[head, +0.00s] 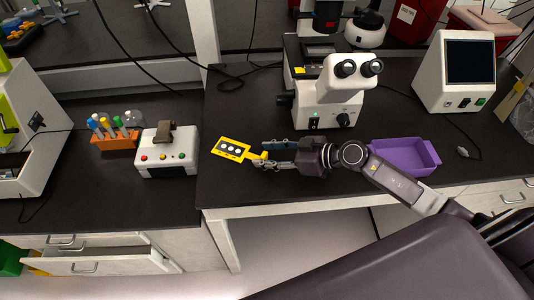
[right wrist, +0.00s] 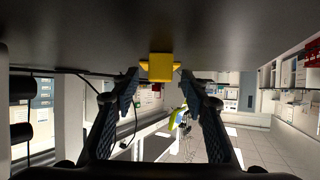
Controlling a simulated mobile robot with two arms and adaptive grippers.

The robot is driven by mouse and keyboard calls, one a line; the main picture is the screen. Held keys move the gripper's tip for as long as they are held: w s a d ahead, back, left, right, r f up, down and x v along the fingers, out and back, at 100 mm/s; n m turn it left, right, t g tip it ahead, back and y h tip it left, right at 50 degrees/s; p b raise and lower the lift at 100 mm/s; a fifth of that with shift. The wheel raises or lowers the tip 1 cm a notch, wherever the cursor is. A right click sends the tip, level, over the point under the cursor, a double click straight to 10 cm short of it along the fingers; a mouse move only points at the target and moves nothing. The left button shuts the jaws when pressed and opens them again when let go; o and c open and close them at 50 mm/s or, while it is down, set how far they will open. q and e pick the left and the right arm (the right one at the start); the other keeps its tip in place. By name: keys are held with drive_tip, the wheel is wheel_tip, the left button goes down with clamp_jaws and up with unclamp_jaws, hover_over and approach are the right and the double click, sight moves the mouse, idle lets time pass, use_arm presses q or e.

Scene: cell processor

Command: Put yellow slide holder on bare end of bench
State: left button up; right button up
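The yellow slide holder (head: 217,150), with several pale round spots on a dark panel, is over the left end of the right-hand black bench (head: 225,185). Its short handle points right, toward my right gripper (head: 262,155). That gripper's two fingers are spread, one on each side of the handle's end. In the right wrist view the yellow handle end (right wrist: 160,68) sits between the fingertips of the right gripper (right wrist: 161,78), with a gap on each side. I cannot tell whether the holder rests flat on the bench. My left gripper is not in view.
A white microscope (head: 335,95) stands behind my right gripper. A purple tray (head: 425,165) lies right of it, partly behind my arm. A monitor box (head: 455,80) stands at the back right. A left bench holds an orange tube rack (head: 113,140) and a white device (head: 168,155).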

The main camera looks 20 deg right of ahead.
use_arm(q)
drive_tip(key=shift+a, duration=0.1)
use_arm(e)
drive_tip(key=shift+d, duration=0.1)
drive_tip(key=v, duration=1)
drive_tip(key=shift+s, duration=0.2)
drive_tip(key=shift+v, duration=0.8)
